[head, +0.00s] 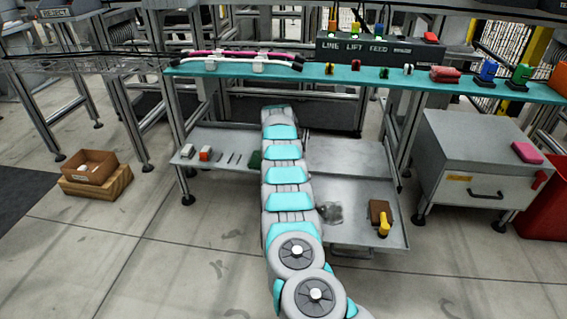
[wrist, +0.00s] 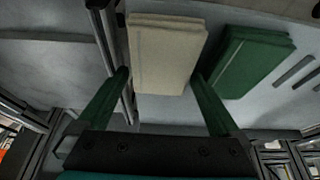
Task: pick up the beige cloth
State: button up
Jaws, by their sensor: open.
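The beige cloth (wrist: 166,50) is a folded block on a grey shelf surface in the wrist view. It lies ahead of my gripper (wrist: 160,76), roughly in line with the gap between the two green fingers. The fingers are apart and hold nothing. Whether they touch the cloth I cannot tell. A folded green cloth (wrist: 250,60) lies close to the right of the beige one, by the right fingertip. In the head view my arm hides the beige cloth and my gripper. The green cloth (head: 255,160) shows there just left of my arm.
The lower shelf (head: 222,146) also carries small blocks (head: 205,153) at left and a brown and yellow item (head: 380,217) at right. A teal upper shelf (head: 300,72) overhangs it.

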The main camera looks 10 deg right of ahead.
jog(key=shift+a+f, duration=0.1)
jog(key=shift+c, duration=0.2)
jog(key=c, duration=1)
